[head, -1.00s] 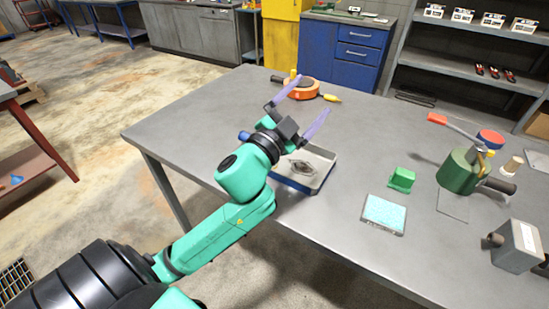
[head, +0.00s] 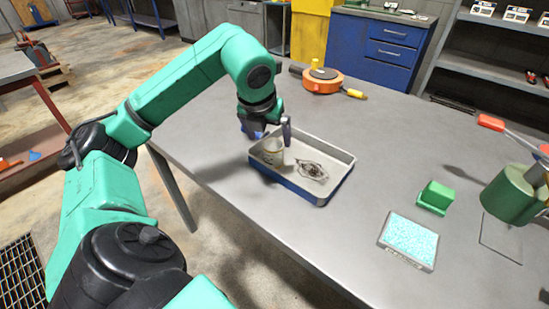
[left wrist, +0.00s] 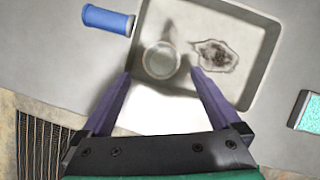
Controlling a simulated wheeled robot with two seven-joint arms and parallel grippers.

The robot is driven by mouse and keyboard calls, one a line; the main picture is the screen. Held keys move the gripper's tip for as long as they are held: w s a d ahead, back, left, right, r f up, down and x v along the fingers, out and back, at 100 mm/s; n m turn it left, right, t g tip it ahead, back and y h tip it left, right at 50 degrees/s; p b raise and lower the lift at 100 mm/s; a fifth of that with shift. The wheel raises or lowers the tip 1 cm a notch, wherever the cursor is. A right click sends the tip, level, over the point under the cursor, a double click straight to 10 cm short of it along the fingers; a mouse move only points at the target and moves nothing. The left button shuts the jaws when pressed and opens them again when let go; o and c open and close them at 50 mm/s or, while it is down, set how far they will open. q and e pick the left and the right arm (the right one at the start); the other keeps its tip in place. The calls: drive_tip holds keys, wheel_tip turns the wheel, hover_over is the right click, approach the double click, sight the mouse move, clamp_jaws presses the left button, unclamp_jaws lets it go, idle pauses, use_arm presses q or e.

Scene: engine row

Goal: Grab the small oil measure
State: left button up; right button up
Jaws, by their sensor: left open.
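The small oil measure (head: 272,153) is a pale, open-topped cup. It stands upright in the left part of a shallow tray (head: 335,177) with blue outer sides. My left gripper (head: 275,132) is open above the measure, jaws pointing down. In the left wrist view the measure (left wrist: 160,60) shows from above, between and slightly beyond the two purple fingertips (left wrist: 161,74); I see no contact. One finger is largely hidden in the head view. My right gripper is not in view.
A dark oily stain (head: 312,170) lies in the tray right of the measure. A blue cylinder (left wrist: 108,20) lies just outside the tray. An orange round tool (head: 322,80), green block (head: 435,196), turquoise-topped pad (head: 409,240) and green can (head: 512,195) are on the table.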

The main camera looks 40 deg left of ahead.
sight(273, 152)
use_arm(q)
drive_tip(key=x, duration=0.8)
drive_tip(key=shift+d+f+p, duration=0.15)
drive_tip(key=shift+p, duration=0.2)
drive_tip(key=c, duration=1.5)
drive_tip(key=shift+o, duration=0.2)
